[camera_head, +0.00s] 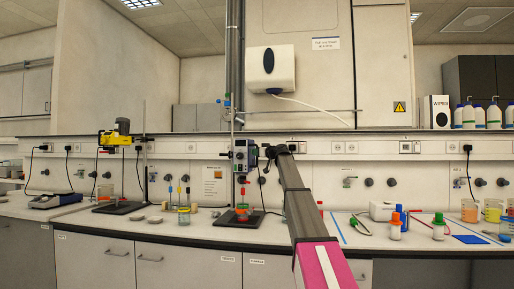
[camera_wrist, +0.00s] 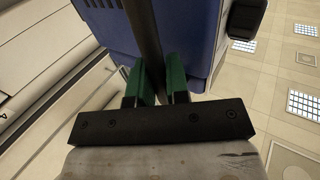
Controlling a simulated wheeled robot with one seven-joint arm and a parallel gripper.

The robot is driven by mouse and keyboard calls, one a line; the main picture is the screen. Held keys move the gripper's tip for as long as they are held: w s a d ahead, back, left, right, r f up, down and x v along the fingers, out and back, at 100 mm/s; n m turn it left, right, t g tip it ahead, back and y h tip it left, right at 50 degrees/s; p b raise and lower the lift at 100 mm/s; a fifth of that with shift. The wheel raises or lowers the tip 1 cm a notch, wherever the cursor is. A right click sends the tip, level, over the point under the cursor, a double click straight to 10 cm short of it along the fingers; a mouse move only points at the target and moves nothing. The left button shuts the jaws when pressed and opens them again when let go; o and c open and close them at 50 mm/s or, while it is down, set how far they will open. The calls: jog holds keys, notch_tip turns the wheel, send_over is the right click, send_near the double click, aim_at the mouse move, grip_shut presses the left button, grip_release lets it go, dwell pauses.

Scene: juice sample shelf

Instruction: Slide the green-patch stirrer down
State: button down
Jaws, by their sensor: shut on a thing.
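A blue-and-grey overhead stirrer (camera_head: 241,153) is mounted on an upright rod stand near the middle of the bench in the head view. A beaker (camera_head: 242,213) with orange-red contents stands below it. My gripper (camera_head: 268,153) is at the stirrer's right side. In the wrist view, my gripper (camera_wrist: 159,82) has its green fingers on either side of a dark bar (camera_wrist: 143,35) in front of the stirrer's blue housing (camera_wrist: 188,38), and is shut on it. I cannot make out a green patch on the stirrer. The exact contact is partly hidden between the fingers.
A yellow stirrer (camera_head: 115,137) on its own stand is to the left. A small beaker (camera_head: 184,216) stands between the two stands. Bottles (camera_head: 395,226) and beakers of coloured liquid (camera_head: 492,211) are on the right bench. A wall dispenser (camera_head: 271,70) hangs above.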

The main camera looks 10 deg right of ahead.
jog(key=shift+s+f, duration=0.1)
jog(key=shift+f, duration=0.8)
jog(key=c, duration=1.1)
grip_release()
jog(key=shift+s+d, duration=0.15)
jog(key=shift+s, duration=0.05)
jog(key=v, duration=1)
jog(key=shift+d, duration=0.15)
